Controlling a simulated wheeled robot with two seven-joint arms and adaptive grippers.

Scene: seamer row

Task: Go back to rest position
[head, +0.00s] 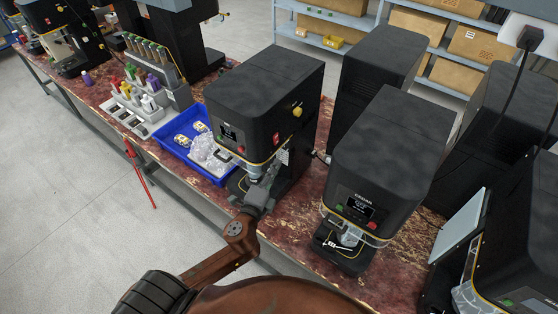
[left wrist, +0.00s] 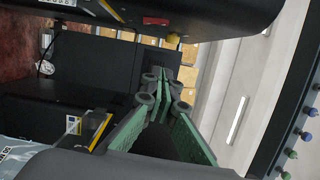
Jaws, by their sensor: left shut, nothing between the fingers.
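My left gripper (head: 258,176) is in front of the black seamer (head: 262,100) in the middle of the head view, at the level of its working opening. The seamer's yellow-edged head overhangs it; I cannot tell whether they touch. In the left wrist view the green-padded fingers (left wrist: 165,78) come together at the tips with nothing between them. The seamer's dark housing (left wrist: 190,15) fills the top of that view. My right gripper is not in view.
A blue tray (head: 165,146) with cans and a clear bag is left of the seamer. A second seamer (head: 390,155) stands to the right on the red-brown bench (head: 295,230). A red bar (head: 141,178) shows at the bench's front edge. The grey floor (head: 70,205) at left is clear.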

